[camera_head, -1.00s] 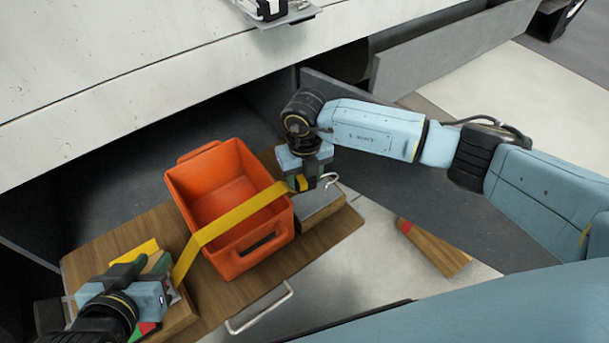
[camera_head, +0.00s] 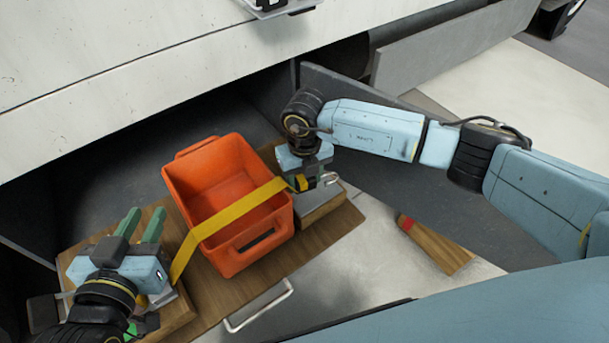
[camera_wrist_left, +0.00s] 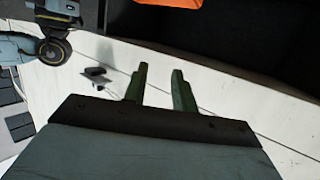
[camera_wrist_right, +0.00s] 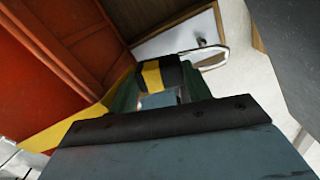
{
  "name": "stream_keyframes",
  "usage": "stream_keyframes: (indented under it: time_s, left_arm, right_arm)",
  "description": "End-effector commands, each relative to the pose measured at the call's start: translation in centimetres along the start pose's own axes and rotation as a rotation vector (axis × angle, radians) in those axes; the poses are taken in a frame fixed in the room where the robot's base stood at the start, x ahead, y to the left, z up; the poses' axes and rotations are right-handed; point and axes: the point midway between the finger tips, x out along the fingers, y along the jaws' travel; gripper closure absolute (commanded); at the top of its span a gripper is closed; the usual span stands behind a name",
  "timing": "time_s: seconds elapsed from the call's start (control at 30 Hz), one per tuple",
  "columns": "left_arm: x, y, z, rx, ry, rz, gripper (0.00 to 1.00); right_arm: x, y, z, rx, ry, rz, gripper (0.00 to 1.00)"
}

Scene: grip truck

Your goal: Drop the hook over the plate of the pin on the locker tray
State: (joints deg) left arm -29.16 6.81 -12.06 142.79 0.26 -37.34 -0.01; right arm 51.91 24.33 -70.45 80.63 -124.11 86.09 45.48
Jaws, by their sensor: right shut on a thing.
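My right gripper (camera_head: 303,183) is shut on the black-and-yellow end of the yellow strap (camera_head: 240,210), at the right side of the orange crate (camera_head: 235,248). A bent metal wire hook (camera_wrist_right: 213,60) sticks out from this end in the right wrist view. Beyond it is a grey plate with a small pin (camera_wrist_right: 200,42). In the head view the grey plate (camera_head: 322,207) lies on a wooden block of the locker tray (camera_head: 345,222), just under the hook. I cannot tell whether hook and pin touch. My left gripper (camera_head: 140,226) is open and empty above the tray's left block.
The strap crosses the crate and runs down to the left block (camera_head: 183,316). A metal handle (camera_head: 258,308) is on the tray's front edge. A loose wooden piece with a red end (camera_head: 437,246) lies to the right. The truck's white side (camera_head: 130,75) overhangs behind.

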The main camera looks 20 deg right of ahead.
Motion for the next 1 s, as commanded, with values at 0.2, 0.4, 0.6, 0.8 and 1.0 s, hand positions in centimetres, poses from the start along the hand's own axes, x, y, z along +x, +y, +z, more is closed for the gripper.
stream_keyframes:
  time_s: [0.2, 0.4, 0.6, 0.8, 1.0]
  left_arm:
    - [0.1, 0.3, -1.5, -0.001, 0.092, 0.008, 0.73]
    - [0.1, 0.6, -2.9, -0.003, 0.175, 0.015, 0.73]
    - [-0.1, 0.8, -4.2, -0.006, 0.259, 0.022, 0.73]
    - [-0.4, 1.1, -5.5, -0.009, 0.343, 0.029, 0.73]
    - [-0.9, 1.3, -6.9, -0.012, 0.43, 0.035, 0.73]
  right_arm:
    - [0.5, 0.0, 0.0, 0.0, 0.0, 0.0, 0.76]
    - [0.8, 0.0, 0.0, 0.0, 0.0, 0.0, 0.76]
    - [1.2, 0.0, 0.0, 0.0, 0.0, 0.0, 0.76]
    - [1.6, 0.0, 0.0, 0.0, 0.0, 0.0, 0.76]
    - [2.2, 0.0, 0.0, 0.0, 0.0, 0.0, 0.76]
